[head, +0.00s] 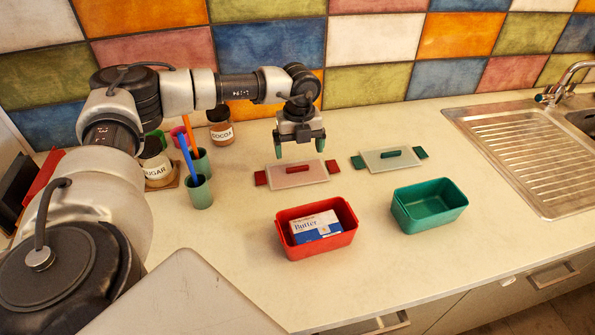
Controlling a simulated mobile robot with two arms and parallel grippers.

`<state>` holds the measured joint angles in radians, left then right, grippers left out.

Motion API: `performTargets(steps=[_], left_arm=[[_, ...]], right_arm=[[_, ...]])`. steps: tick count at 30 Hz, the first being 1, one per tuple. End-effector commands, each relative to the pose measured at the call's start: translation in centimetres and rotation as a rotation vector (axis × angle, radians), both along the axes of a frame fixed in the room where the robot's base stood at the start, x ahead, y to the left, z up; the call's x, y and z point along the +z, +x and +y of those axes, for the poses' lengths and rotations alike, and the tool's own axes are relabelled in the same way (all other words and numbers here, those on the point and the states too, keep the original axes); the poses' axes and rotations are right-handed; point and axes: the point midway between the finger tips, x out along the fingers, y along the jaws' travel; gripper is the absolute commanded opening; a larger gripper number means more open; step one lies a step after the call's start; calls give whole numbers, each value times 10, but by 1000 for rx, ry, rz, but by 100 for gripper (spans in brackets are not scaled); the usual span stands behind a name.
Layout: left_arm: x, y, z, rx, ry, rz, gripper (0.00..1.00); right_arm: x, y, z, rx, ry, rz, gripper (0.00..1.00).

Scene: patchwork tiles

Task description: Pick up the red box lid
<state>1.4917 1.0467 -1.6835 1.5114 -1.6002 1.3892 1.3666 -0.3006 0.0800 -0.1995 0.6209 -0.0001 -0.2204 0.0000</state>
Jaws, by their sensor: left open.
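The red box lid (290,181) lies flat on the counter behind the red box. It is a pale plate with red end tabs and a red bar handle (297,169) on top. My left gripper (300,149) hangs above and slightly behind the lid, pointing down. Its green-tipped fingers are spread apart with nothing between them. The gap between fingers and lid is small but hard to judge. The red box (317,245) stands open in front of the lid with a butter pack (316,227) inside. My right gripper does not show.
A green lid (374,166) lies right of the red one, behind an open, empty green box (430,206). Green cups (200,194) with utensils, a sugar jar (157,167) and a cocoa jar (221,133) stand at left. A sink (535,150) is at right.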

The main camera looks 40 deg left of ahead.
Motion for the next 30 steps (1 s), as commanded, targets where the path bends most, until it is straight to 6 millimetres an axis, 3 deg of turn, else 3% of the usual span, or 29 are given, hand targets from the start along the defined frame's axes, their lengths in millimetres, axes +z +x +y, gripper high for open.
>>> performTargets(steps=[5,13,22,23,30], left_arm=[[-12,-1,0,-1,1,1,94],[-51,-5,1,0,0,1,94],[-58,-5,1,0,-1,-2,94],[-58,-5,1,0,-1,-2,92],[-58,-5,1,0,-1,-2,55]], right_arm=[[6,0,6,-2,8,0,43],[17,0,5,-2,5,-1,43],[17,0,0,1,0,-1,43],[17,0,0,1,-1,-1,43],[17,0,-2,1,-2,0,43]])
